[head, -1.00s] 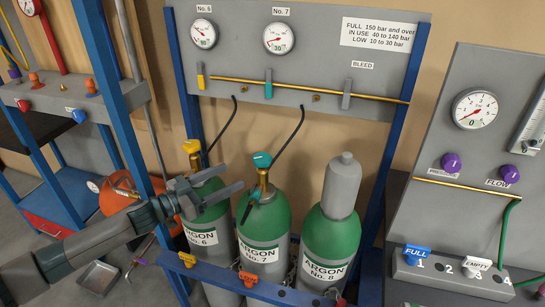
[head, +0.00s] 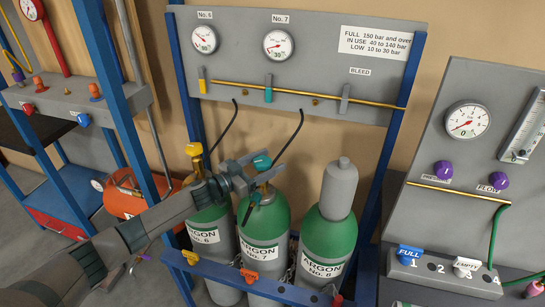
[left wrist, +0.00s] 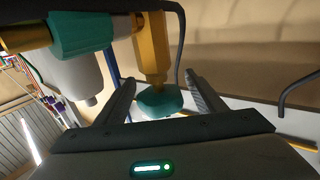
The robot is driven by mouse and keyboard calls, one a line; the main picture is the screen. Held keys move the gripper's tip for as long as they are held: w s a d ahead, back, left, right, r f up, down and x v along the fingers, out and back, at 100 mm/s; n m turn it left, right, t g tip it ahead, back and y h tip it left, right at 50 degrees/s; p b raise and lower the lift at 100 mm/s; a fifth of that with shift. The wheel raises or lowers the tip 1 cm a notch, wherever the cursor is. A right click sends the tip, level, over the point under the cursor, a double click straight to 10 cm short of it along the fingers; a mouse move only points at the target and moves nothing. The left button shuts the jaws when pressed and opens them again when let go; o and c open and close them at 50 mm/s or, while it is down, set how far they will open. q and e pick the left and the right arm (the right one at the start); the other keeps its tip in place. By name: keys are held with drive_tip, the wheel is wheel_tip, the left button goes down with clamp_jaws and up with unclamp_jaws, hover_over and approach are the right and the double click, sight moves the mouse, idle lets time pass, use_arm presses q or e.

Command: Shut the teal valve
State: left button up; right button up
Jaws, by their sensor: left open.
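The teal valve (head: 262,162) is a round knob on the brass neck of the green and grey argon cylinder No. 7 (head: 262,222). My left gripper (head: 270,164) is at the knob, with one finger on either side of it. In the left wrist view, the teal knob (left wrist: 160,100) sits between the two spread fingers (left wrist: 158,84), below a brass stem (left wrist: 152,48). I cannot tell whether either finger touches it. A second teal part (left wrist: 82,28) with brass ends is close at the upper left there. My right gripper is not in view.
Cylinder No. 6 (head: 211,225) with a yellow knob (head: 194,149) stands left, capped cylinder No. 8 (head: 330,233) right. Black hoses (head: 290,137) hang from the gauge panel (head: 330,75), which carries a teal lever (head: 268,90). A blue rail (head: 215,272) crosses in front.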

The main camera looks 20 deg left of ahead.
use_arm(q)
drive_tip(key=shift+x, duration=0.9)
drive_tip(key=c, duration=1.1)
drive_tip(key=shift+o, duration=0.2)
